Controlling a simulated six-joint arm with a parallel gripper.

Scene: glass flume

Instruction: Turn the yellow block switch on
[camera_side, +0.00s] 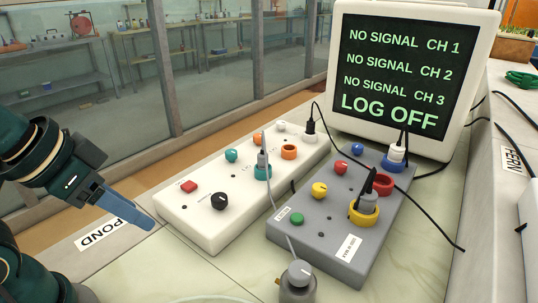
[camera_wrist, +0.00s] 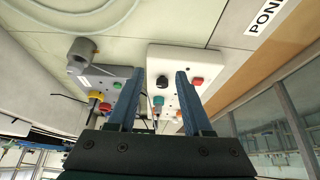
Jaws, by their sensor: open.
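A yellow knob (camera_side: 319,190) stands on the grey control box (camera_side: 290,233), left of a yellow ring socket (camera_side: 364,214) that holds a plug. No separate yellow block shows, and I cannot tell from its shape whether the knob is on or off. My gripper (camera_side: 148,224) is open and empty, left of the white control box (camera_side: 185,222) and apart from the grey box. Its two blue fingers (camera_wrist: 160,71) are spread in the wrist view.
The white box carries a red button (camera_side: 189,186), a black knob (camera_side: 220,201) and teal and orange parts. A grey post (camera_side: 298,282) stands in front. Cables run across the grey box to plugs. A monitor (camera_side: 410,75) reads NO SIGNAL and LOG OFF. Glass panes line the back.

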